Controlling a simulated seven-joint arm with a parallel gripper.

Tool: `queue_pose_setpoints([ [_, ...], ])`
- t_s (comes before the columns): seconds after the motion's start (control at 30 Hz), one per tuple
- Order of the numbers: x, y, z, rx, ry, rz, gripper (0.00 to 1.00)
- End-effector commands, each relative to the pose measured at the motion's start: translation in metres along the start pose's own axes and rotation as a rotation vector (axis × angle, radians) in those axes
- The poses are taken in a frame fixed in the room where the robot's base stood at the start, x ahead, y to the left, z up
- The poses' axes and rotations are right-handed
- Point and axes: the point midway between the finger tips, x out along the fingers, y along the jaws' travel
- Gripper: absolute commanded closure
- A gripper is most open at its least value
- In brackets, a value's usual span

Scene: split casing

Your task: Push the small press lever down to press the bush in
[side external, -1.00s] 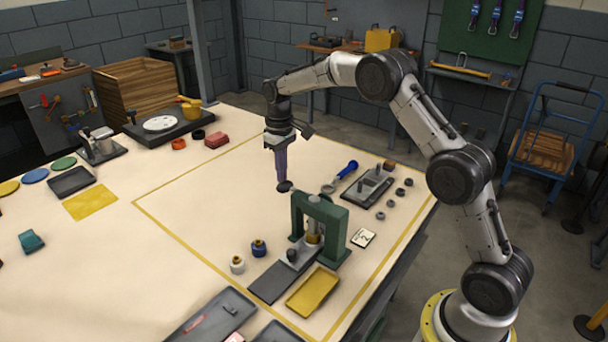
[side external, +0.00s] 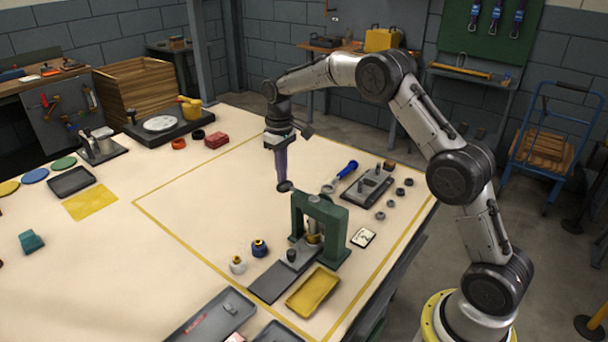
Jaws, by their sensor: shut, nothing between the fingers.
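The small green press (side external: 325,232) stands on the table in the side external view. Its lever reaches left from the top of the frame and ends in a dark round knob (side external: 285,187). My gripper (side external: 282,179) points down with its fingers shut and empty, its tips right at the knob. I cannot tell whether they touch it. A brass-coloured part (side external: 313,230) shows under the press arch, above a grey slide (side external: 282,272) with a black knob (side external: 291,255). Whether the brass part is the bush, and how deep it sits, I cannot tell.
A yellow tray (side external: 313,292) lies in front of the press. A white-and-grey piece (side external: 237,265) and a blue-topped one (side external: 259,248) stand to its left. A blue-handled tool (side external: 347,170), a grey fixture (side external: 368,187) and several dark rings lie behind.

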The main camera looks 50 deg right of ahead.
Motion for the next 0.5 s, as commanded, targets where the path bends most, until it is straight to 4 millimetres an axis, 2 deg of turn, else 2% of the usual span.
queue_pose_setpoints([
  [0.5, -0.042, 0.0, -0.001, 0.0, 0.003, 0.001, 1.0],
])
